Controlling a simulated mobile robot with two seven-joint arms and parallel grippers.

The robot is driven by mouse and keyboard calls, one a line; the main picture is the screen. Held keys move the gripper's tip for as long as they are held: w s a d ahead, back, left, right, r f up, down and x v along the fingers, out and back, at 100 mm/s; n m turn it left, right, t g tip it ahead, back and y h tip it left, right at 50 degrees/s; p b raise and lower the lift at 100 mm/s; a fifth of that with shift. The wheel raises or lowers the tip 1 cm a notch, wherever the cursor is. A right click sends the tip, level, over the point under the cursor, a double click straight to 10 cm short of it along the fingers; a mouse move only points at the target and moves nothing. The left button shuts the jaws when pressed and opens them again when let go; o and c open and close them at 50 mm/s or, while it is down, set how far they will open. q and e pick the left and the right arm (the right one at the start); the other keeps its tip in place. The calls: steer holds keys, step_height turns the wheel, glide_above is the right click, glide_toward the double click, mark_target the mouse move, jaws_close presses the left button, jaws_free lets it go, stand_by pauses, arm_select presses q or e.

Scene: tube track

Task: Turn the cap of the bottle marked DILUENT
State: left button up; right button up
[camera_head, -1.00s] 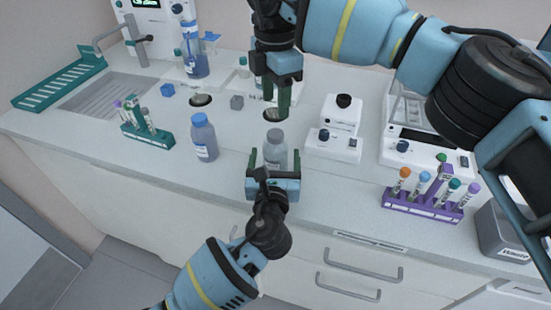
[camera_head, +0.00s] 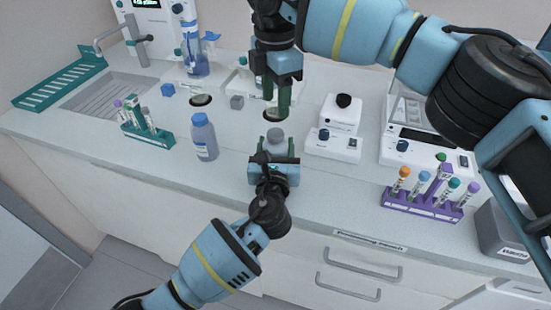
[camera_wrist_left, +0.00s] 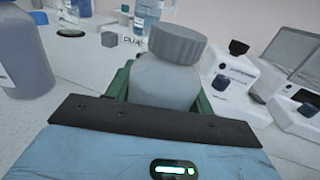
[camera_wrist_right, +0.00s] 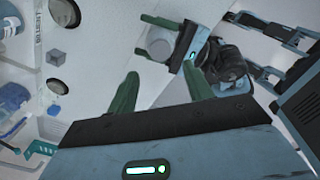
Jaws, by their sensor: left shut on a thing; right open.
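A grey-capped bottle (camera_head: 277,148) stands upright near the counter's front edge. My left gripper (camera_head: 274,160) is shut on its body from the front, with green fingers on either side in the left wrist view (camera_wrist_left: 165,85). The grey cap (camera_wrist_left: 177,43) is clear of these fingers. The bottle's own label is hidden; a DILUENT marking (camera_wrist_right: 38,30) shows on the counter behind it. My right gripper (camera_head: 276,100) points down behind and above the bottle, open and empty. In the right wrist view, the cap (camera_wrist_right: 158,48) lies beyond its fingers.
A blue-capped bottle (camera_head: 204,136) stands left of the held one. A green tube rack (camera_head: 147,133) is further left, a purple rack (camera_head: 422,204) right. A small white device (camera_head: 333,143) stands just right of the bottle. A grey cube (camera_head: 237,102) lies behind.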

mark_target(276, 133)
arm_select(q)
jaws_close()
arm_select(e)
steer(key=shift+f, duration=0.15)
steer(key=shift+f, duration=3.9)
